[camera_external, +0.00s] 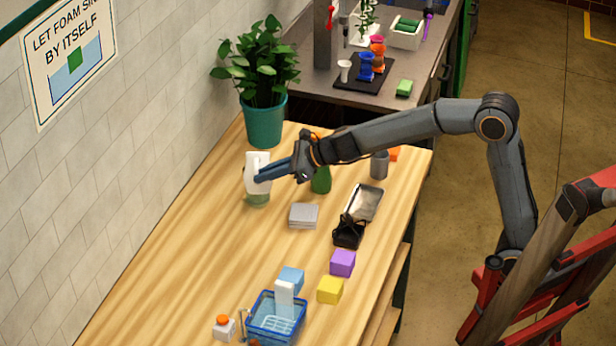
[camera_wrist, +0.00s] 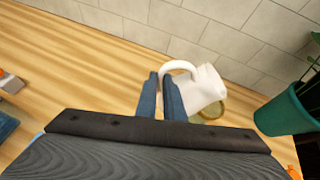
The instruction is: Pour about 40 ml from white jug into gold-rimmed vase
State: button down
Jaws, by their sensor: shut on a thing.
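The white jug (camera_external: 257,160) is in my gripper (camera_external: 261,177), above the wooden table near the tiled wall. In the wrist view my gripper (camera_wrist: 161,82) has its blue fingers closed on the handle of the jug (camera_wrist: 203,88). The gold-rimmed vase (camera_external: 257,200) is pale green glass and stands directly below the jug. In the wrist view the vase (camera_wrist: 211,113) shows partly behind the jug, with its gold rim. How far the jug is tilted is hard to tell. No stream of liquid is visible, and the liquid levels cannot be read.
A potted plant (camera_external: 264,122) stands behind the vase. A green object (camera_external: 321,181) and a grey cup (camera_external: 379,165) are close to my forearm. Grey tiles (camera_external: 304,215), a metal tray (camera_external: 364,203), coloured blocks (camera_external: 342,263) and a blue basket (camera_external: 274,322) are nearer the front.

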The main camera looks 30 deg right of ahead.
jog(key=s+f+n+t+b, duration=0.1)
jog(key=f+b, duration=0.3)
jog(key=b, duration=0.4)
jog(key=a+f+n+t+b, duration=0.1)
jog(key=f+b, duration=0.3)
jog(key=b, duration=0.4)
jog(key=s+a+f+n+t+b, duration=0.1)
jog(key=f+b, duration=0.3)
jog(key=b, duration=0.4)
jog(key=shift+s+a+f+n+t+h, duration=0.2)
jog(key=shift+s+n+t+h, duration=0.1)
jog(key=shift+s+n+t, duration=0.15)
